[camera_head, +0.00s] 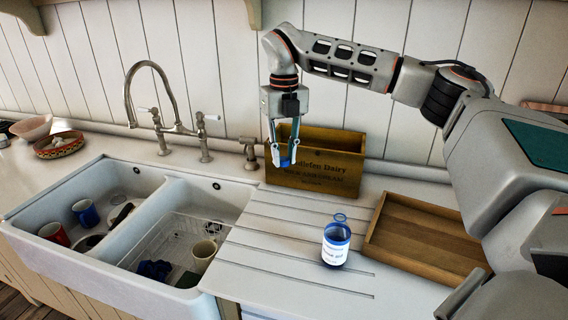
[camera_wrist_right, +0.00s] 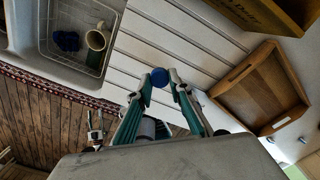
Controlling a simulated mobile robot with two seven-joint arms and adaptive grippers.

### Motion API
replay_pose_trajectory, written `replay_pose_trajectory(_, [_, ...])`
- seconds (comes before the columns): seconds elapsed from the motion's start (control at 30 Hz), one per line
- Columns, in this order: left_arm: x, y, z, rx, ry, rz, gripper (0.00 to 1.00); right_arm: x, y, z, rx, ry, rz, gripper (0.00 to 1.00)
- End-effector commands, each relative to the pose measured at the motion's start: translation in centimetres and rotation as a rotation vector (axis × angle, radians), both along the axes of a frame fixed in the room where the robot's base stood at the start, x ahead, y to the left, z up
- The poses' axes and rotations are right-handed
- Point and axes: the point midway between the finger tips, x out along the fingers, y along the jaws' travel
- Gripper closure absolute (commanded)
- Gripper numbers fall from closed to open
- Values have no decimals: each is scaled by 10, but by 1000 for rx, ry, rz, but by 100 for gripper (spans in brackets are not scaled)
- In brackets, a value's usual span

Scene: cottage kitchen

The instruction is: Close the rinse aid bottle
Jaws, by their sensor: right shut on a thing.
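The rinse aid bottle (camera_head: 336,246) stands upright on the ridged white drainboard, to the right of the sink. It is blue with a white label, and its neck is open with no cap on it. My right gripper (camera_head: 284,157) is shut on a blue cap (camera_head: 286,163), up and left of the bottle in the head view and apart from it. In the right wrist view the cap (camera_wrist_right: 159,77) sits between the fingertips of my right gripper (camera_wrist_right: 160,83).
A wooden dairy crate (camera_head: 318,181) stands behind the bottle. An empty wooden tray (camera_head: 417,244) lies to its right. The double sink (camera_head: 113,255) at left holds mugs and a wire rack (camera_head: 178,247). A tall tap (camera_head: 170,100) rises behind the sink. The drainboard around the bottle is clear.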

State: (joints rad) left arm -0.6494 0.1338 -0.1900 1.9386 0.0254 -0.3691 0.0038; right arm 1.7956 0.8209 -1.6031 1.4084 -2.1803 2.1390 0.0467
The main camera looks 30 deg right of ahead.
Motion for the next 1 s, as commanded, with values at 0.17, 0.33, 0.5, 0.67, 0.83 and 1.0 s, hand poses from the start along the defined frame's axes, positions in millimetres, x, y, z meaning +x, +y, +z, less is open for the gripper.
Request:
replay_pose_trajectory(0.17, [-2,0,-3,2,7,0,60,0,0,0,0,1,0,87])
replay_pose_trajectory(0.33, [-4,0,-6,1,12,1,60,0,0,0,0,0,0,87])
replay_pose_trajectory(0.5, [-4,-1,-6,0,14,2,60,-1,3,-4,-1,1,77,87])
replay_pose_trajectory(0.67, [-4,-1,-6,-1,13,3,60,-8,14,-18,-1,3,373,87])
replay_pose_trajectory(0.83, [-3,-1,-3,-2,9,3,60,-20,32,-39,-1,3,842,87])
replay_pose_trajectory(1.0, [-2,-1,-2,-3,6,3,60,-34,50,-59,0,2,1322,87])
